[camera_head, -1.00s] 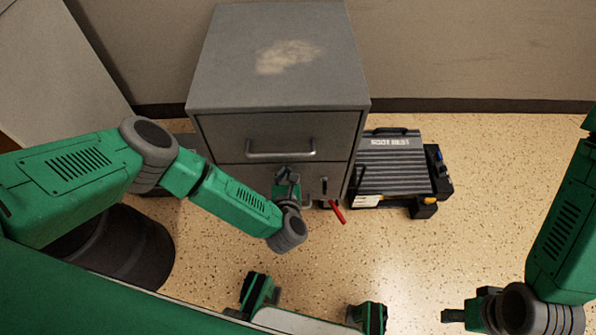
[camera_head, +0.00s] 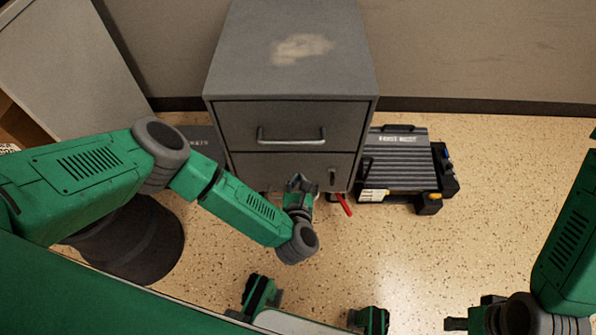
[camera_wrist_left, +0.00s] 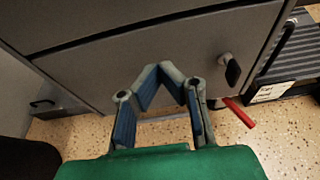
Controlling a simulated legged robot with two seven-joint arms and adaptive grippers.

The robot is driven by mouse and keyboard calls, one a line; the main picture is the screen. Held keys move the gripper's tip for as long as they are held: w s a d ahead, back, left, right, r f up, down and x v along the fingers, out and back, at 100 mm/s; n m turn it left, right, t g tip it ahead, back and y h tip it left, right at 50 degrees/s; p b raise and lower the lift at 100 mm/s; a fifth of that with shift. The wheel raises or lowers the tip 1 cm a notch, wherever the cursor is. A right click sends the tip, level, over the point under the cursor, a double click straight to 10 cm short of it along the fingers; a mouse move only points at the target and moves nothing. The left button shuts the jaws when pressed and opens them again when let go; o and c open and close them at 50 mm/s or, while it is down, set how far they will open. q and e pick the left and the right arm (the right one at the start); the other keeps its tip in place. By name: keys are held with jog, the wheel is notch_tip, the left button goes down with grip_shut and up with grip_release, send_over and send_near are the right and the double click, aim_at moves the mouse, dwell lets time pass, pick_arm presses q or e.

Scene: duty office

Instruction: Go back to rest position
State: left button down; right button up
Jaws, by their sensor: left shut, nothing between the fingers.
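My left gripper (camera_head: 299,184) is in front of the lower drawer of a grey metal cabinet (camera_head: 290,60). Its fingers are closed together at the tips with nothing between them. In the left wrist view the gripper (camera_wrist_left: 165,70) shows against the grey drawer front (camera_wrist_left: 205,45); I cannot tell whether it touches. My left arm is bent and reaches in from the left. My right gripper (camera_head: 462,324) is low at the right, over the floor, away from the cabinet; its fingers are too small to read.
A dark toolbox-like case (camera_head: 397,165) lies on the floor right of the cabinet. A red stick-like thing (camera_head: 343,204) juts out by the cabinet's lower right. A dark round bin (camera_head: 135,245) stands below my left arm. Speckled floor (camera_head: 480,180) at the right is clear.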

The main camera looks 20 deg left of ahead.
pick_arm(q)
jog(key=p+v, duration=0.2)
jog(key=v, duration=0.5)
jog(key=shift+s, duration=0.1)
